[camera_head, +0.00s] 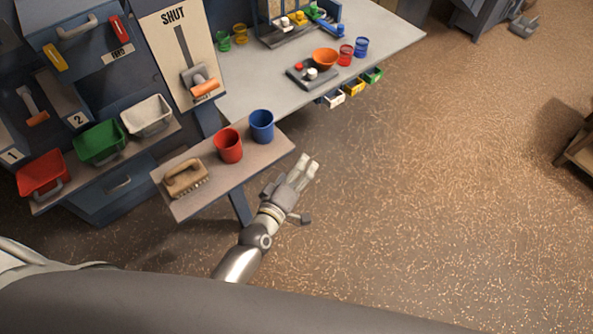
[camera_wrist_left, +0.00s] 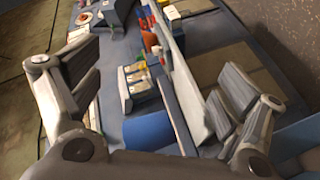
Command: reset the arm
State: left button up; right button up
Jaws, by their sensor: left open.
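My left gripper (camera_head: 309,163) is beyond the right end of the small wooden shelf (camera_head: 238,182), over the floor. It is empty in the head view. In the left wrist view its two fingers (camera_wrist_left: 155,90) are wide apart, with nothing held between them. A blue cup (camera_head: 262,126) and a red cup (camera_head: 229,146) stand upright on the shelf to the left of the gripper, apart from it. My right gripper is in neither view.
A scrubbing brush (camera_head: 185,179) lies on the shelf. Red (camera_head: 43,176), green (camera_head: 100,143) and white (camera_head: 147,117) buckets stand at left. The SHUT lever panel (camera_head: 178,50) is behind.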

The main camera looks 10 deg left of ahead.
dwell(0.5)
pick_arm(q)
jog(key=s+a+f+m+g, duration=0.1)
jog(key=s+f+m+g, duration=0.1)
jog(key=s+f, duration=0.45)
jog(key=s+a+f+m+g+y+b, duration=0.1)
jog(key=s+a+f+m+g, duration=0.15)
jog(key=f, duration=0.75)
jog(key=s+a+f+m+g, duration=0.1)
jog(key=s+f+m+g, duration=0.1)
jog(key=s+f, duration=0.45)
jog(key=s+a+f+m+g+y, duration=0.1)
jog(key=s+a+f+m+g, duration=0.1)
jog(key=s+f, duration=0.3)
jog(key=s+a+f+m+g+y+b, duration=0.1)
jog(key=s+a+f, duration=0.4)
jog(key=s, duration=0.7)
jog(key=s+a+f+m+g, duration=0.3)
jog(key=s+f+g, duration=0.1)
jog(key=s+f, duration=0.3)
jog(key=shift+s+a+g+y, duration=0.2)
jog(key=shift+s+g+y, duration=0.2)
jog(key=shift+s, duration=0.5)
